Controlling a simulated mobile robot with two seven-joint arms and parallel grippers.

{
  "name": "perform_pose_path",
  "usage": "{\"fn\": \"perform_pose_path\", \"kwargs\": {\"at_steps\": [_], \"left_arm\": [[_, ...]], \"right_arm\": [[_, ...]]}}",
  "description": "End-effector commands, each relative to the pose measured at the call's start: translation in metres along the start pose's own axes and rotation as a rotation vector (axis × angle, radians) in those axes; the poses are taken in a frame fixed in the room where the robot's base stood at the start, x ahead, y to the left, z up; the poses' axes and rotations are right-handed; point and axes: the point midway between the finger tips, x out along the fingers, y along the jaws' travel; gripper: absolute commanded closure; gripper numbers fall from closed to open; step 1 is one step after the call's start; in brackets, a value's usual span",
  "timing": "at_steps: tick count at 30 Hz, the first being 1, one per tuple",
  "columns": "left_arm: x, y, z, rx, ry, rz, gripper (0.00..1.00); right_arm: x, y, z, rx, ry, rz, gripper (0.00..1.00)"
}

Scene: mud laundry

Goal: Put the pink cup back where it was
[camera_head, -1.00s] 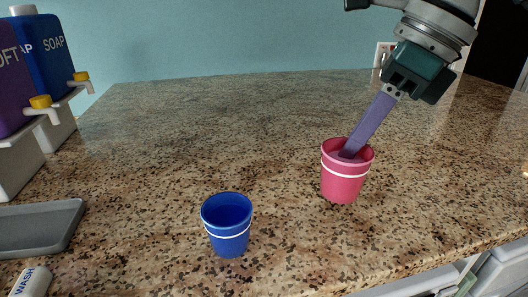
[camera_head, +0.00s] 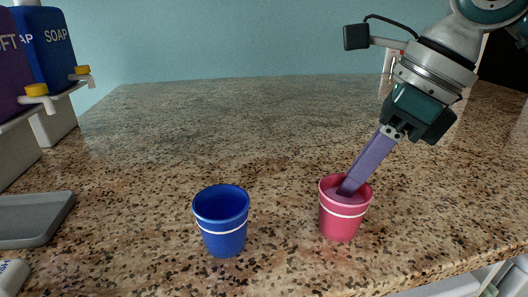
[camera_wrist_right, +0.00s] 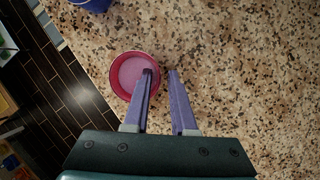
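The pink cup (camera_head: 341,216) with a white band stands upright on the counter, right of the blue cup (camera_head: 222,234). Its inside looks paler pink in the right wrist view (camera_wrist_right: 128,72). My right gripper (camera_wrist_right: 161,74) reaches down over the cup's rim. One purple finger is inside the cup and the other is outside, with a visible gap between them and the cup wall in that gap. In the head view, the right gripper (camera_head: 348,188) slants down into the cup from the upper right. My left gripper is not in view.
The speckled counter (camera_head: 230,130) is clear behind the cups. Soap dispensers (camera_head: 50,55) with yellow taps stand at the left, above a grey tray (camera_head: 38,222). The counter's front edge runs close by the pink cup's near side, with dark floor (camera_wrist_right: 60,80) below.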

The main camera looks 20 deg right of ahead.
Motion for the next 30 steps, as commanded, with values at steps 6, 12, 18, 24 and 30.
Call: {"fn": "perform_pose_path", "kwargs": {"at_steps": [6,12,18,24,30], "left_arm": [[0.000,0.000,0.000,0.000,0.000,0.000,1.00],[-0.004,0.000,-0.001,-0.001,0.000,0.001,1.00],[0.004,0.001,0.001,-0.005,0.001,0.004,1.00],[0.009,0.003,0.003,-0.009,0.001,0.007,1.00],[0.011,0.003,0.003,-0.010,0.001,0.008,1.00]], "right_arm": [[0.000,0.000,0.000,0.000,0.001,0.001,0.62],[-0.004,0.000,0.001,0.000,0.000,0.001,0.62],[-0.032,-0.001,0.000,-0.002,-0.001,-0.006,0.62],[-0.079,-0.002,0.001,0.000,-0.003,-0.006,0.62],[-0.112,-0.001,0.001,0.000,-0.002,-0.003,0.62]]}}
